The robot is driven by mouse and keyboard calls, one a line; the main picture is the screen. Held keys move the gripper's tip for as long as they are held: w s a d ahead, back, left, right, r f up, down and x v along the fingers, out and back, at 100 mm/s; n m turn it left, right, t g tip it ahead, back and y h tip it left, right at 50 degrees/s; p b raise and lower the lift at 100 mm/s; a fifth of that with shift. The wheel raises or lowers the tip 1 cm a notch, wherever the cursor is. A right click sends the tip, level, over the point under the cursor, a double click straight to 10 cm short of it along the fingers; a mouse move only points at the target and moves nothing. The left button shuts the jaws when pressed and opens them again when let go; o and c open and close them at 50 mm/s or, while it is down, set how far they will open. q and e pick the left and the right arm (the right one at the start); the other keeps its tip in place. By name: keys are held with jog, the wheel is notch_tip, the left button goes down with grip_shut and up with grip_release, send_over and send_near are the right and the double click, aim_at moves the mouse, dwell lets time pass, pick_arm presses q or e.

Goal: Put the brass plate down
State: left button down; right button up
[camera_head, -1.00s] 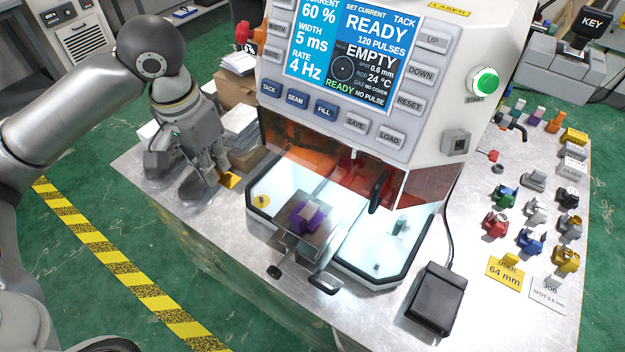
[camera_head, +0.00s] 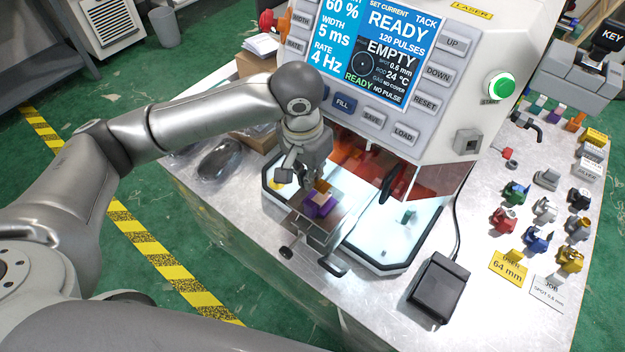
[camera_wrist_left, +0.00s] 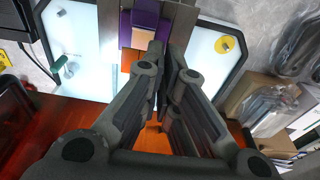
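The brass plate (camera_wrist_left: 130,59) shows as an orange-gold patch beside the fingers in the left wrist view, partly hidden by them. It is close to the purple fixture (camera_head: 314,209), which holds a pale block (camera_head: 320,198). The fixture also shows in the left wrist view (camera_wrist_left: 148,27). My left gripper (camera_head: 305,184) points down just behind the fixture. Its fingers (camera_wrist_left: 165,55) are close together and appear shut on the plate; the contact itself is hidden. I cannot tell whether the plate touches the fixture. My right gripper is not in view.
The white lit tray (camera_head: 385,262) lies under the laser machine (camera_head: 425,120), whose front overhangs close behind my left gripper. A yellow disc (camera_wrist_left: 227,43) is on the tray. A black pedal (camera_head: 438,290) and several coloured clamps stand to the right.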

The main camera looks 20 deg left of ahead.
pick_arm(q)
jog(key=f, duration=0.2)
jog(key=f+p, duration=0.1)
jog(key=shift+w+d+f, duration=0.1)
jog(key=shift+d+f, duration=0.05)
jog(key=shift+d, duration=0.1)
jog(key=shift+f, duration=0.15)
jog(key=c, duration=1.6)
grip_release()
jog(key=shift+f, duration=0.1)
jog(key=shift+c, duration=0.2)
jog(key=shift+r, duration=0.45)
notch_tip(320, 180, up, 11)
jog(key=s+b, duration=0.1)
jog(key=shift+s+a+r+b, duration=0.15)
jog(key=shift+s+a+b, duration=0.1)
jog(key=shift+a+b, duration=0.05)
